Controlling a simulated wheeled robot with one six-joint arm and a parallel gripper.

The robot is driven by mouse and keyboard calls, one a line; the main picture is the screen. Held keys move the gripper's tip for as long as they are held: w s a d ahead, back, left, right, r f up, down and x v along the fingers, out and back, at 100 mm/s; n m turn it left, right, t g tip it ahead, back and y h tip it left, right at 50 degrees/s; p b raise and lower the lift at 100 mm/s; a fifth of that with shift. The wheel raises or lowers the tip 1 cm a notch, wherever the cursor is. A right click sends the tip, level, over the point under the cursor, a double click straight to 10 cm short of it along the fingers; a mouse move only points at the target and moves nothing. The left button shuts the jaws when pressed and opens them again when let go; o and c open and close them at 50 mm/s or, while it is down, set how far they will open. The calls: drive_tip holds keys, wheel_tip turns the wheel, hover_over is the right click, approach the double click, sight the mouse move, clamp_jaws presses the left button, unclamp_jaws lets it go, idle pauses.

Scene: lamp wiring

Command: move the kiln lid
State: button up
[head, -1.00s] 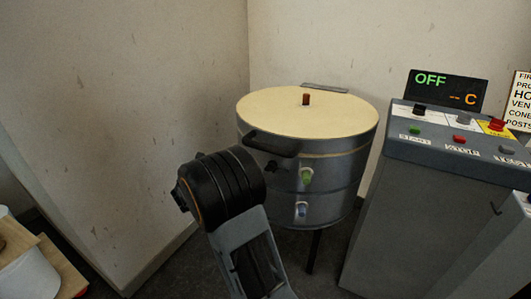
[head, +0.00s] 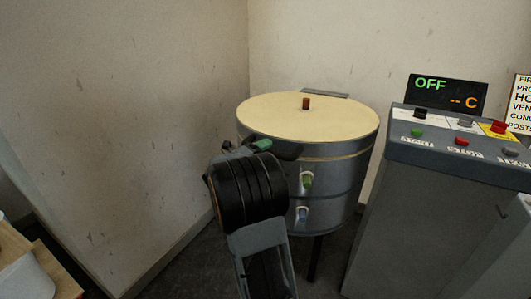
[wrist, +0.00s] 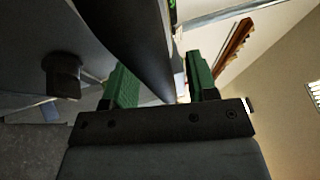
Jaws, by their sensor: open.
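The kiln lid (head: 340,118) is a round cream disc with a small red-brown plug (head: 306,103) on top, lying flat on the grey round kiln (head: 338,185). Its black handle (head: 288,150) sticks out at the front left, partly hidden by my arm. My gripper (head: 262,145) is at the handle, with one green finger showing in the head view. In the wrist view my gripper (wrist: 157,66) is open, with the dark handle (wrist: 130,30) between its two green fingers. A gap shows by the right finger; contact at the left one is unclear.
A grey control console (head: 440,200) stands close on the right, its display (head: 447,94) reading OFF. Walls close in behind and left of the kiln. A wooden surface with a white container (head: 25,278) is at the lower left. Green and blue fittings (head: 306,181) project from the kiln's front.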

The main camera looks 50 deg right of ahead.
drive_tip(key=shift+c, duration=0.3)
clamp_jaws()
